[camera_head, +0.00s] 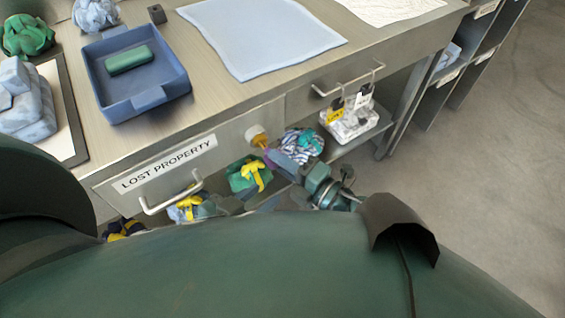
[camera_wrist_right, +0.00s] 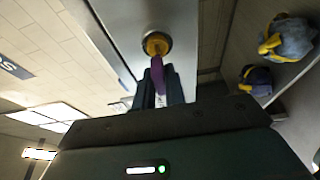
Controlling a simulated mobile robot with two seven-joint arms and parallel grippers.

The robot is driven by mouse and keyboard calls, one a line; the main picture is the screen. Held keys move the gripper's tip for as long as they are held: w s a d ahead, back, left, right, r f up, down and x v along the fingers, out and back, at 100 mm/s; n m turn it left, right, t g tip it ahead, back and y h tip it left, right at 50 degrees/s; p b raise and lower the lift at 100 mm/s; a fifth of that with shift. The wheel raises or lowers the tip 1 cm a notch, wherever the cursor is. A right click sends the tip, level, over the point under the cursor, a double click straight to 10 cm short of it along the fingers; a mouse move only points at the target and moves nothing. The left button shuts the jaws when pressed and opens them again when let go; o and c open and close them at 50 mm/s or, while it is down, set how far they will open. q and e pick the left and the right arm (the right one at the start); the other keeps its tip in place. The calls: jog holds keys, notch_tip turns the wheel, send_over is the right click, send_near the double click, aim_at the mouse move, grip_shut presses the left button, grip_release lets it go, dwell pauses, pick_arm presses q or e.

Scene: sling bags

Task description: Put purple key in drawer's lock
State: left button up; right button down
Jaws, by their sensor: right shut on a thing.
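The purple key (camera_wrist_right: 157,74) is held between the fingers of my right gripper (camera_wrist_right: 161,93), which is shut on it. The key's far end meets the round brass lock (camera_wrist_right: 156,43) in the right wrist view; I cannot tell how deep it sits. In the head view the lock (camera_head: 257,134) is at the right end of the drawer front (camera_head: 228,131). The purple key (camera_head: 271,152) shows just below and right of it, with my right gripper (camera_head: 283,161) behind it. My left gripper cannot be made out; large green arm parts cover the lower picture.
The drawer has a metal handle (camera_head: 170,205) and a LOST PROPERTY label (camera_head: 165,165). On the table are a blue tray (camera_head: 128,103) with a green block and a pale blue cloth (camera_head: 262,37). Several bundled bags, one green and yellow (camera_head: 241,176), lie on the shelf below.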

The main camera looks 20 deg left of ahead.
jog(key=shift+w+a, duration=0.35)
jog(key=shift+a, duration=0.05)
jog(key=c, duration=1.4)
grip_release()
jog(key=shift+s+d, duration=0.1)
jog(key=shift+d, duration=0.25)
jog(key=v, duration=1.2)
jog(key=shift+s+d, duration=0.15)
jog(key=shift+r, duration=0.1)
